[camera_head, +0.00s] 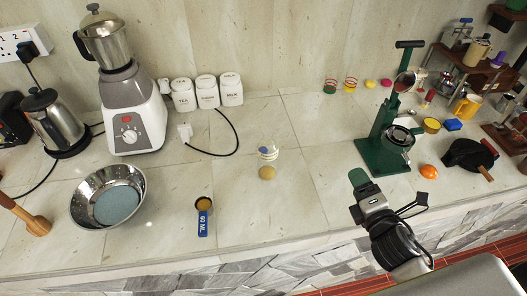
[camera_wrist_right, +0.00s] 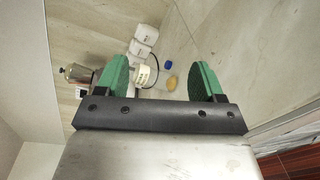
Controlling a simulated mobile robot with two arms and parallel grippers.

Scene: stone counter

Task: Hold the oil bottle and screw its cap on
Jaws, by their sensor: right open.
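No separate cap can be made out surely. My right gripper (camera_head: 361,183) is over the counter's front edge, to the right of the bottle and apart from it. In the right wrist view its green fingers (camera_wrist_right: 162,72) are spread and empty. Small blue and tan shapes show between them, far off. My left gripper is not in view.
A green stand (camera_head: 375,145) rises behind my right gripper. Counter around the bottle is mostly clear.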

